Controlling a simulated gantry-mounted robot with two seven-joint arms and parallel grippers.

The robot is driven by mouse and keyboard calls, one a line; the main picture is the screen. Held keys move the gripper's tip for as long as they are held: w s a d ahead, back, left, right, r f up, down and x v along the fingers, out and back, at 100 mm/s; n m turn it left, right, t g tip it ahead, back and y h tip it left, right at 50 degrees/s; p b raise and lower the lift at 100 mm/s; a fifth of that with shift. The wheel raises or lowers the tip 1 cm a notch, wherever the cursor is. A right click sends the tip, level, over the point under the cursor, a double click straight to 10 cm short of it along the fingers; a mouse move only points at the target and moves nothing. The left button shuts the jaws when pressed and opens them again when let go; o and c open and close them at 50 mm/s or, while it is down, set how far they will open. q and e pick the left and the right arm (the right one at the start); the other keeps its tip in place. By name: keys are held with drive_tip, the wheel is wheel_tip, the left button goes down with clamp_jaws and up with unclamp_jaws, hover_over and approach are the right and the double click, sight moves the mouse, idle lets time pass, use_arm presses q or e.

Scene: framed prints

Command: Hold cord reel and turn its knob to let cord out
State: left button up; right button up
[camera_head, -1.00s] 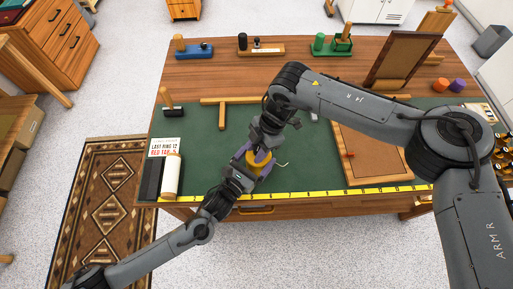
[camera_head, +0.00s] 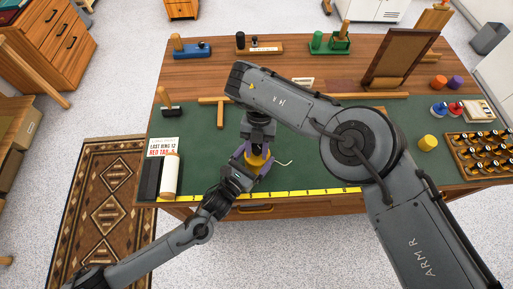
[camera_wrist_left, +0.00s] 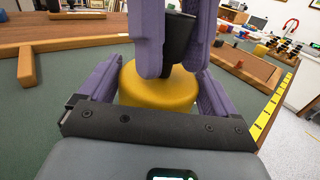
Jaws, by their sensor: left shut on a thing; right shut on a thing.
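The yellow cord reel (camera_head: 257,161) is near the front edge of the green mat. It also shows in the left wrist view (camera_wrist_left: 158,88), with a black knob (camera_wrist_left: 181,38) on top. My left gripper (camera_head: 249,168) is shut around the reel's sides, with a purple finger on each side in the left wrist view (camera_wrist_left: 157,92). My right gripper (camera_head: 256,150) points down from above, its purple fingers shut on the black knob, also seen in the left wrist view (camera_wrist_left: 180,50). A short pale cord (camera_head: 284,163) curves out to the right of the reel.
A yellow measuring strip (camera_head: 290,193) runs along the table's front edge. A white cylinder and dark block (camera_head: 150,180) stand at the left. A wooden T-shaped piece (camera_head: 220,108) lies behind the reel. A rack of knobs (camera_head: 482,155) is at the right. My right arm covers the mat's middle right.

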sight(257, 147)
drive_tip(key=shift+n+h, duration=0.5)
drive_tip(key=shift+n, duration=0.6)
drive_tip(key=o, duration=1)
drive_tip(key=shift+c, duration=0.2)
wheel_tip(257, 147, up, 10)
